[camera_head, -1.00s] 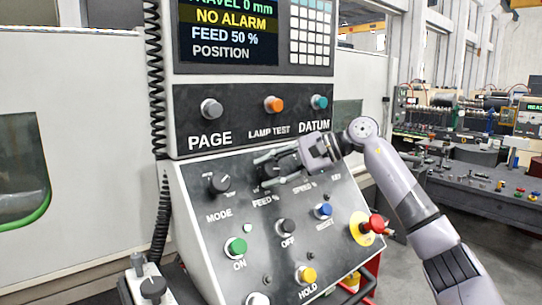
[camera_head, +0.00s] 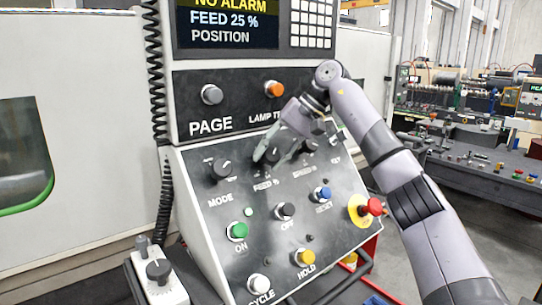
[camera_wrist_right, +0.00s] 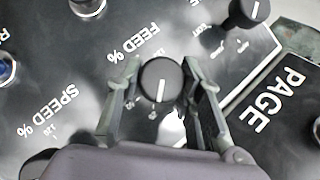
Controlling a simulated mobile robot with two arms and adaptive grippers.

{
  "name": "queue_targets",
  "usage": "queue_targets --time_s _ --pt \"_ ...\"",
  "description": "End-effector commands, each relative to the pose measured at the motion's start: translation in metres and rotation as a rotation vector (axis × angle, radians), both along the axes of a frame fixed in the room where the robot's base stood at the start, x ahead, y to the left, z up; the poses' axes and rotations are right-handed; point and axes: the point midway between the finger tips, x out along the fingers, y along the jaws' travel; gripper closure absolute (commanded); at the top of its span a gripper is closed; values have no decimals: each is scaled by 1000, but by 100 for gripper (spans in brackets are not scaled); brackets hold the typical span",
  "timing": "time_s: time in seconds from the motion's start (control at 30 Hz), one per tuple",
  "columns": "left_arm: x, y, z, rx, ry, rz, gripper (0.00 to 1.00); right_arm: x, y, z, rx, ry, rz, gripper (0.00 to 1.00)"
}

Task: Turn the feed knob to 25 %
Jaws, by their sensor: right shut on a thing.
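The black feed knob (camera_head: 272,157) is on the sloped panel, above the FEED % label. My right gripper (camera_head: 276,150) reaches it from the upper right, its fingers on either side of the knob and shut on it. The display (camera_head: 225,22) reads FEED 25 %. The knob's scale is partly hidden by the fingers. My left gripper is not in view.
The mode knob (camera_head: 220,168) is left of the feed knob, and the speed knob is partly behind my right gripper. A red emergency button (camera_head: 370,207) and several coloured buttons lie lower on the panel. A coiled black cable (camera_head: 155,90) hangs at left.

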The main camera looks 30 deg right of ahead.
Motion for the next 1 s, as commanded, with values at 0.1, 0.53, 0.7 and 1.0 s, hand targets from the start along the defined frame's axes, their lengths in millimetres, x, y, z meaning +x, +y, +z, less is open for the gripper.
queue_targets --time_s 0.1,0.53,0.7,1.0 --pt "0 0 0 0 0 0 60 1 1 1 -34 -6 27 94" --pt "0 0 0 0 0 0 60 0 0 1 -74 -8 57 94" --pt "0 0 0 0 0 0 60 0 0 1 -74 -7 58 94" --pt "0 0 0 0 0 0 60 0 0 0 -73 -7 57 51"
